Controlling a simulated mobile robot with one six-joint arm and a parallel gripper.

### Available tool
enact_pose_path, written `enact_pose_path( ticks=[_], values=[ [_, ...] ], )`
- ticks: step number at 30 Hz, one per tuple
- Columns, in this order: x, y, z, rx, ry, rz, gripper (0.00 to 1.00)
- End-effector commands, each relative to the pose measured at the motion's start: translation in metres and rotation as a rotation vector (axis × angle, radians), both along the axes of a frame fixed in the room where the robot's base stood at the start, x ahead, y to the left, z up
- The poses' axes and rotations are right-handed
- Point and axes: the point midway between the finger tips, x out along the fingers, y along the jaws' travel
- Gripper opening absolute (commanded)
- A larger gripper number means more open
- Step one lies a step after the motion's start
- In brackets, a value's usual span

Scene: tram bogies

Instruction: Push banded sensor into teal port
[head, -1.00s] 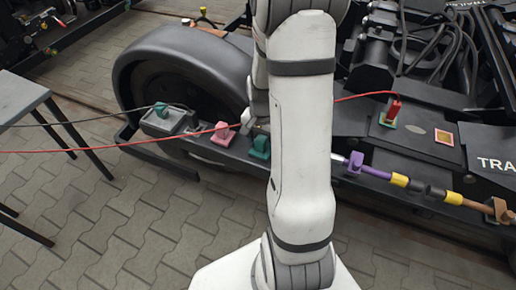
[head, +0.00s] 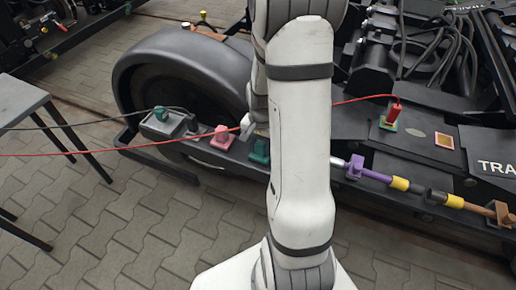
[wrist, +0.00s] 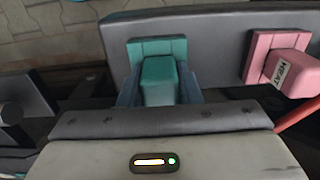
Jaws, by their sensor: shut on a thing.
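A teal block (head: 260,150) sits on the dark side beam, partly behind my arm in the head view. In the wrist view the teal block (wrist: 158,80) stands against a square teal plate (wrist: 177,47), between the two fingers of my gripper (wrist: 159,92), which is shut on it. In the head view my gripper is mostly hidden by the arm.
A pink block (wrist: 283,67) marked HEAT stands beside the teal one. A grey box (head: 165,124) with a teal plug is farther left. A red plug (head: 393,113) with a red cable sits at the right. A grey table (head: 20,100) stands at the left; the front paving is clear.

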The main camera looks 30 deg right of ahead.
Motion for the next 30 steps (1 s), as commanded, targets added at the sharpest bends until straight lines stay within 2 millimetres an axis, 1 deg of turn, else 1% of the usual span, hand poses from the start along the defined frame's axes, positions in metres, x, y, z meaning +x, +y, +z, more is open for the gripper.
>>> enact_pose_path(
  ticks=[5, 8, 11, 15, 18, 21, 25, 30],
  values=[
    [-0.001, -0.001, 0.0, 0.0, 0.001, 0.0, 0.07],
    [0.0, -0.001, 0.007, -0.001, 0.0, 0.0, 0.07],
    [0.0, -0.001, 0.023, -0.002, -0.001, 0.0, 0.07],
    [0.0, -0.001, 0.054, -0.002, -0.003, 0.0, 0.07],
    [0.0, -0.001, 0.073, -0.002, -0.003, 0.0, 0.07],
    [0.0, 0.0, 0.088, -0.001, -0.002, 0.0, 0.07],
    [0.0, 0.0, 0.098, -0.001, -0.001, 0.0, 0.07],
    [0.0, 0.0, 0.101, -0.001, 0.001, 0.0, 0.07]
  ],
)
